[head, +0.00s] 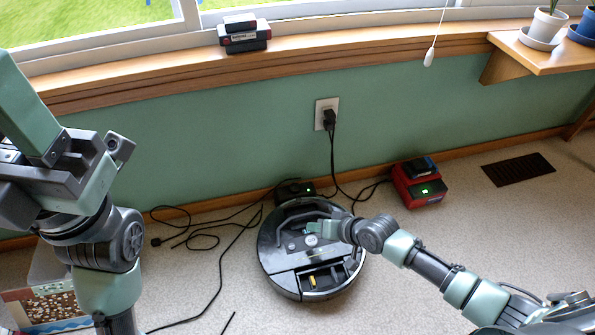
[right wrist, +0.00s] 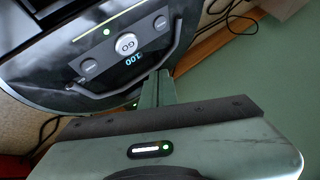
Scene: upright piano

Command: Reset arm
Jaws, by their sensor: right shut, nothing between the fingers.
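My right arm reaches in from the lower right in the head view. Its gripper (head: 312,228) is over the round black robot vacuum (head: 280,262), near its buttons. In the right wrist view the fingers (right wrist: 158,88) are together and empty, beside the vacuum's grey handle (right wrist: 105,100). I cannot tell whether they touch the vacuum. The vacuum's lit panel and GO button (right wrist: 126,43) show close by. My left arm is raised at the left of the head view, and its fingertips do not show there.
The vacuum sits against a black dock (head: 294,189) at the wall. Cables run over the floor on the left and up to an outlet (head: 326,114). A red charger (head: 419,184) stands to the right, with a floor vent (head: 518,169) beyond. A patterned box (head: 45,300) is at lower left.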

